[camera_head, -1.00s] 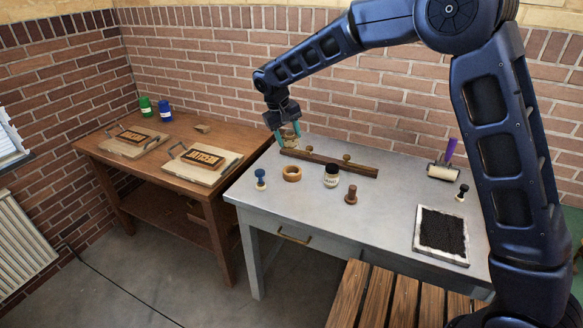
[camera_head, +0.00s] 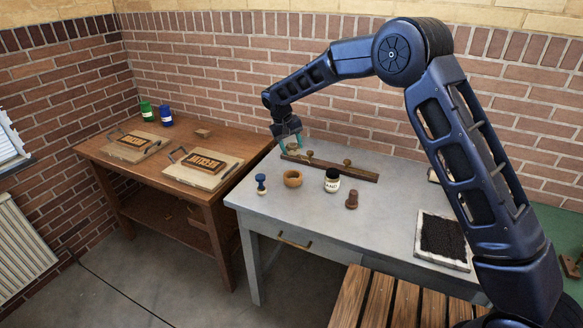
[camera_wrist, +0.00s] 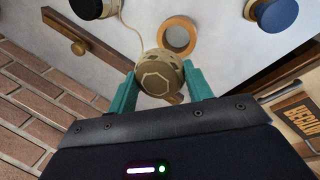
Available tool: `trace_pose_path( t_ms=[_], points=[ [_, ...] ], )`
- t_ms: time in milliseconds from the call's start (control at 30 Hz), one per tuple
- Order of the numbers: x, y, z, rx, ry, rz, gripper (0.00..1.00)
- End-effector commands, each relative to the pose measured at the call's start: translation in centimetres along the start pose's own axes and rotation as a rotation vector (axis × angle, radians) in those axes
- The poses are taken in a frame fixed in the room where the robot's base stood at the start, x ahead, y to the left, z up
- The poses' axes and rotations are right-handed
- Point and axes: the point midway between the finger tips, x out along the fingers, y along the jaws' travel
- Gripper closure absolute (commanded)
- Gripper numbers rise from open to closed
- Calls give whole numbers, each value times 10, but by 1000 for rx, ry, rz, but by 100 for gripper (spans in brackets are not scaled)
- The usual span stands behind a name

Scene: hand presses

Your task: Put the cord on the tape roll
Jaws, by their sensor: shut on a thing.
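My gripper (camera_wrist: 160,90) is shut on a tan ball of cord (camera_wrist: 157,70), which sits between its teal fingertips in the wrist view. A thin loose strand of the cord (camera_wrist: 130,27) runs away from the ball. The tape roll (camera_head: 292,179) is a tan ring lying flat on the grey table. It also shows in the wrist view (camera_wrist: 178,19), just beyond the cord ball. In the head view my gripper (camera_head: 288,143) is near the table's back left edge, behind the tape roll. The cord is hard to make out there.
A black ink pad (camera_head: 443,236) lies at right. The brown table (camera_head: 120,178) adjoins at left.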

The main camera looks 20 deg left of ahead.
Motion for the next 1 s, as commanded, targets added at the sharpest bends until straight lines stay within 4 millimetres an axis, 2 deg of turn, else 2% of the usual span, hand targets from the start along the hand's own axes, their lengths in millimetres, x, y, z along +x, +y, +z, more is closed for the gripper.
trace_pose_path(
  t_ms=[100,200,467,767,1000],
  points=[
    [25,-7,1,-2,-3,1,72],
    [39,-11,1,-1,-1,1,72],
    [54,-15,0,0,-1,0,72],
    [89,-25,1,-1,-2,1,72],
    [92,-25,0,0,0,0,72]
  ],
)
